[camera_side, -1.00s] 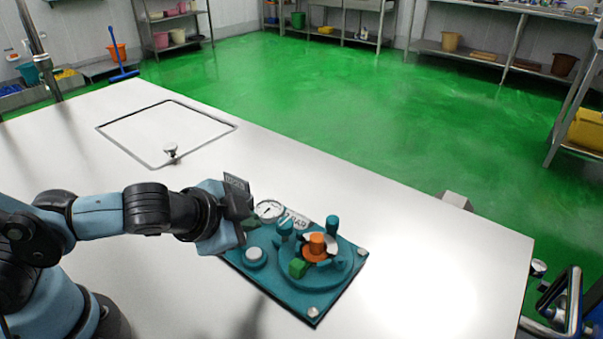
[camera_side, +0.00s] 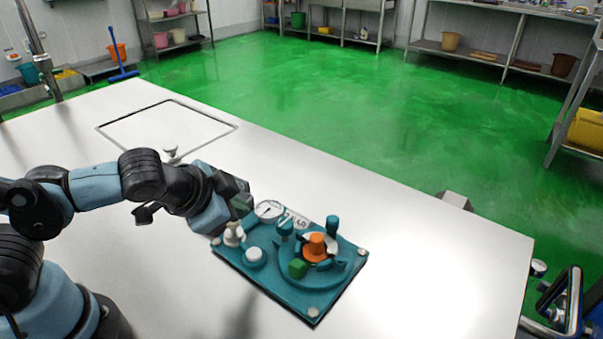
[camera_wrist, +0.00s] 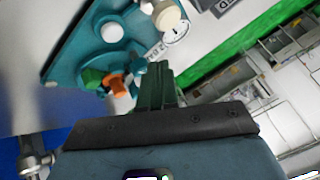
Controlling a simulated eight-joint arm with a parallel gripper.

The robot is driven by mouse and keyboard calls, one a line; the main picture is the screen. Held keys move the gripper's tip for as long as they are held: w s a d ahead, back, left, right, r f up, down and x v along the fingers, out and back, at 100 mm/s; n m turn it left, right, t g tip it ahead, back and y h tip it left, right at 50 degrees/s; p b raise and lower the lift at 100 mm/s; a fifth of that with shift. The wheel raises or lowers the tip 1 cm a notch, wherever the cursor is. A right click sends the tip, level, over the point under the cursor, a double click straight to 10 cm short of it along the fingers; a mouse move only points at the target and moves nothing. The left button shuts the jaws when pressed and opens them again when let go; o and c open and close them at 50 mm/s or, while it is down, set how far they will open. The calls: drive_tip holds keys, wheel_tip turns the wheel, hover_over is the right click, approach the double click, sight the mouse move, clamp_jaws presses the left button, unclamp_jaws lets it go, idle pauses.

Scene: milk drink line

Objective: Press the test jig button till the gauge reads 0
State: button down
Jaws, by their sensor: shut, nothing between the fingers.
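The test jig is a teal plate (camera_side: 290,292) on the steel table, also in the wrist view (camera_wrist: 75,50). Its round white-faced gauge (camera_side: 269,210) has a dark needle, too small to read; the gauge also shows in the wrist view (camera_wrist: 176,33). A white round button (camera_side: 254,255) sits in a teal collar at the plate's left; it also shows in the wrist view (camera_wrist: 112,32). A cream knob (camera_side: 233,236) stands beside the gauge. My gripper (camera_side: 243,206) is shut and empty, above the knob and gauge, apart from the button. Its dark green fingers (camera_wrist: 156,84) are together.
An orange knob (camera_side: 316,246), a green block (camera_side: 298,268) and teal posts (camera_side: 332,225) stand on the plate's right half. A small pale knob (camera_side: 171,151) stands at the outlined table panel. The table right of the jig is clear.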

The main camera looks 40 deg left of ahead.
drive_tip(key=a+r+n+g+h, duration=0.1)
drive_tip(key=a+r+n, duration=0.2)
drive_tip(key=a+n, duration=0.2)
drive_tip(key=shift+s+a+r+n, duration=0.2)
drive_tip(key=shift+s+a+n, duration=0.15)
drive_tip(key=shift+a, duration=0.5)
drive_tip(key=shift+w, duration=0.1)
wheel_tip(320, 180, up, 4)
drive_tip(key=m+g, duration=0.7)
drive_tip(key=m, duration=1.1)
hover_over(253, 253)
drive_tip(key=shift+a, duration=0.2)
wheel_tip(253, 253, down, 14)
drive_tip(key=shift+d, duration=0.1)
